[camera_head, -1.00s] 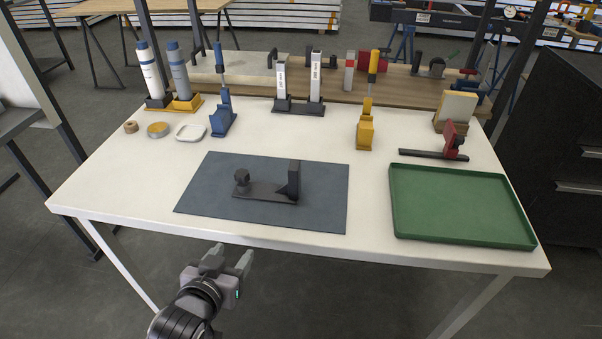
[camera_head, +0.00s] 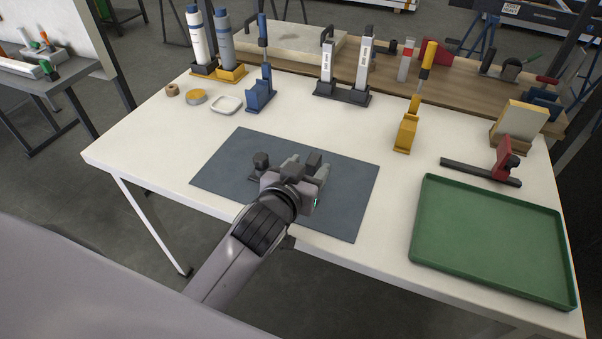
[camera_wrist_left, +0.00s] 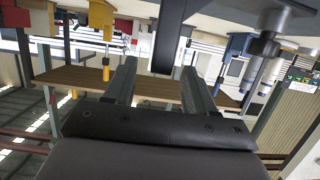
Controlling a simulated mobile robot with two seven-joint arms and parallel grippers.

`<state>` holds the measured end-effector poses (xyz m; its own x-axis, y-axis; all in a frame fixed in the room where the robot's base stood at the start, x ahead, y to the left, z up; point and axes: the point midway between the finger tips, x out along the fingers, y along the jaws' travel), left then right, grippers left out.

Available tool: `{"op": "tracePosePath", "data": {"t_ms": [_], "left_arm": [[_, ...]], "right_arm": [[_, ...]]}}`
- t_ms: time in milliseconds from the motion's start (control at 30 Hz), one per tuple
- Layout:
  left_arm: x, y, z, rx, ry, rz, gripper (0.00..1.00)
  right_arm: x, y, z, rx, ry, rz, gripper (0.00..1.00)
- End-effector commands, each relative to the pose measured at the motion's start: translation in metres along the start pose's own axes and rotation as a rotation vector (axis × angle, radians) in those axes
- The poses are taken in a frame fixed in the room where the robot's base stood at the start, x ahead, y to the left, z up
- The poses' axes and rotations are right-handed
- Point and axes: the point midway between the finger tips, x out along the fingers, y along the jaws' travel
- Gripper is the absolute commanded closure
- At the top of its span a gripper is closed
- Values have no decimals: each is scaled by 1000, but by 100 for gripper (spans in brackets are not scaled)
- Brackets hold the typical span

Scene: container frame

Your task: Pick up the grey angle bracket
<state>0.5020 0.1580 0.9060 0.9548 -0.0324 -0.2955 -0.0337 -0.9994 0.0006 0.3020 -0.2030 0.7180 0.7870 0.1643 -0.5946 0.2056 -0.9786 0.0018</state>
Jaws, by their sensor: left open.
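The grey angle bracket (camera_head: 314,159) is dark, with an upright plate at one end and a round knob (camera_head: 261,160) at the other. It rests on the blue-grey mat (camera_head: 225,172), partly hidden behind my left gripper (camera_head: 308,168). The gripper is open, low over the mat, its fingers on the near side of the upright plate. In the left wrist view, which looks upside down, the upright plate (camera_wrist_left: 170,32) hangs from the top edge, beyond and between the two open fingers (camera_wrist_left: 158,88). Contact is not visible. My right gripper is not in view.
A green tray (camera_head: 428,215) sits at the right, with a red-and-black clamp (camera_head: 505,160) behind it. A yellow holder (camera_head: 405,132), a blue holder (camera_head: 260,95) and a white dish (camera_head: 227,105) stand behind the mat. The table's left front is clear.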

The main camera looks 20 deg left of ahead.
Motion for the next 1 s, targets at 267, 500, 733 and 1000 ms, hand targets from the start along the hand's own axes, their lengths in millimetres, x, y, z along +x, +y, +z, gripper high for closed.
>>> {"op": "tracePosePath", "data": {"t_ms": [267,500,733,1000], "left_arm": [[28,-2,-5,3,1,-1,45],[51,-1,-4,1,0,1,45],[55,-1,-4,1,0,1,45],[55,-1,-4,1,0,1,100]], "right_arm": [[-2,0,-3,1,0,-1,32],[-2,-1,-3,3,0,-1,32],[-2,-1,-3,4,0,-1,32],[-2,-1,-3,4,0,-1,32]]}}
